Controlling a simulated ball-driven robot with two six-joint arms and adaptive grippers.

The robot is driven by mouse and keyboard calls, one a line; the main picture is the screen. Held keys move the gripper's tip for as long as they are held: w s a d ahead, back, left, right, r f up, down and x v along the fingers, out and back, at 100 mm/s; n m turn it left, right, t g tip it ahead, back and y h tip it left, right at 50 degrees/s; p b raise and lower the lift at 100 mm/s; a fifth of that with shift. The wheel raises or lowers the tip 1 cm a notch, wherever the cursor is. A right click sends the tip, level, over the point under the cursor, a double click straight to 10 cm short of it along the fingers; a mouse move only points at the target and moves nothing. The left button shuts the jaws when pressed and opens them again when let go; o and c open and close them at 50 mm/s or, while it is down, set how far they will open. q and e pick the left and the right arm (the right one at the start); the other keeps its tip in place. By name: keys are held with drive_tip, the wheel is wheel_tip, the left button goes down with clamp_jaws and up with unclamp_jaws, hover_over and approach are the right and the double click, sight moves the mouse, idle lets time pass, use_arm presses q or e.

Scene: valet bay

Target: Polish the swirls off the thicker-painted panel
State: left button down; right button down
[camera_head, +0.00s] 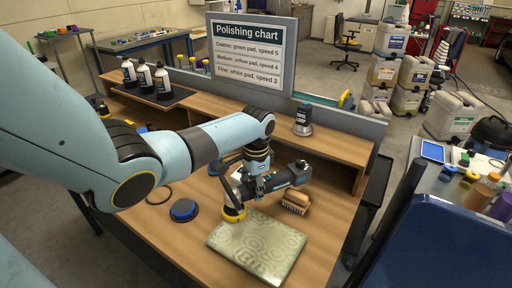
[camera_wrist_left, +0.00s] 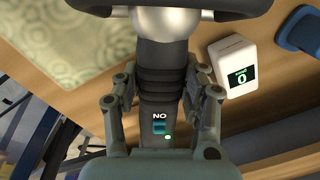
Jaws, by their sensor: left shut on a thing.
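My left gripper (camera_head: 258,180) is shut on a dark polisher (camera_head: 284,178). The polisher's yellow pad (camera_head: 233,214) is at the far left corner of a swirl-patterned panel (camera_head: 257,248) lying on the wooden bench; I cannot tell whether it touches. In the left wrist view the polisher's grip (camera_wrist_left: 160,95) stands between my fingers, with a teal switch (camera_wrist_left: 158,128) and a lit green light. The panel (camera_wrist_left: 62,28) is at upper left there. A white gauge reading 0 (camera_wrist_left: 235,65) lies beside the polisher. Only one panel shows. My right gripper is not in view.
A polishing chart (camera_head: 247,52) stands behind the bench: green pad speed 5, yellow speed 4, white speed 3. A brush (camera_head: 296,201) lies right of the polisher, a blue round pad (camera_head: 184,209) left. Several bottles (camera_head: 145,78) and a dark canister (camera_head: 303,120) stand on the shelf.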

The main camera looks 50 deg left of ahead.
use_arm(q)
drive_tip(key=shift+w+r, duration=0.1)
drive_tip(key=shift+r, duration=4)
